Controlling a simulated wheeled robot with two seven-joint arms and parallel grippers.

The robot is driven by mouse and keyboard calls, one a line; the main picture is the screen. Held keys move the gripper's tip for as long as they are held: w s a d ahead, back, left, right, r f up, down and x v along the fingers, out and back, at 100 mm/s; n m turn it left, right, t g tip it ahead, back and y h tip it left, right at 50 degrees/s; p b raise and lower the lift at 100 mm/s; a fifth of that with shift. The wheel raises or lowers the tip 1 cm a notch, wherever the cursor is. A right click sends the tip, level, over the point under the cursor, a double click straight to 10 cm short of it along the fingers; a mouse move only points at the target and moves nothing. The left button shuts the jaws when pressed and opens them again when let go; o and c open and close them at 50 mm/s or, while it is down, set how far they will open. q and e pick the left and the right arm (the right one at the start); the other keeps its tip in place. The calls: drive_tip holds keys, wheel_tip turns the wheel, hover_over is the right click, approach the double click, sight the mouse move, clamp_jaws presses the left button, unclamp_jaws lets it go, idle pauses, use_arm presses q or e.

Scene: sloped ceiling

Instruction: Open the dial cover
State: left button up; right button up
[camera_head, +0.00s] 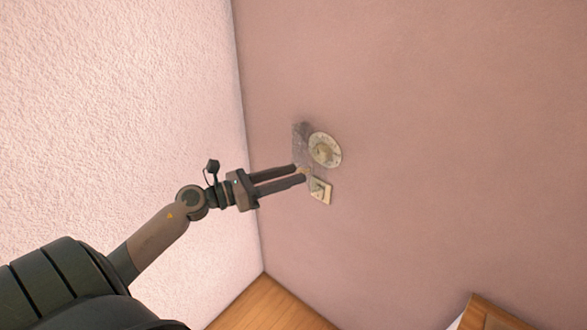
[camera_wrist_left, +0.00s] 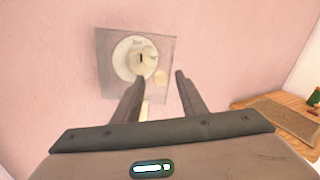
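The dial (camera_head: 325,149) is a pale round plate with a raised middle on the pink wall. The dial cover (camera_head: 301,132) is a greyish see-through panel beside it. I cannot tell how far the cover stands from the wall. My left gripper (camera_head: 300,172) is open, its fingertips (camera_wrist_left: 160,78) spread on either side of the knob as seen; contact is unclear. My right gripper is not in view.
A white textured wall (camera_head: 120,90) meets the pink wall at left. The wooden floor (camera_head: 268,303) is below. A wooden piece of furniture (camera_head: 487,316) stands at lower right.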

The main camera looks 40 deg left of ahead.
use_arm(q)
drive_tip(key=shift+x, duration=0.75)
clamp_jaws()
drive_tip(key=shift+f, duration=0.1)
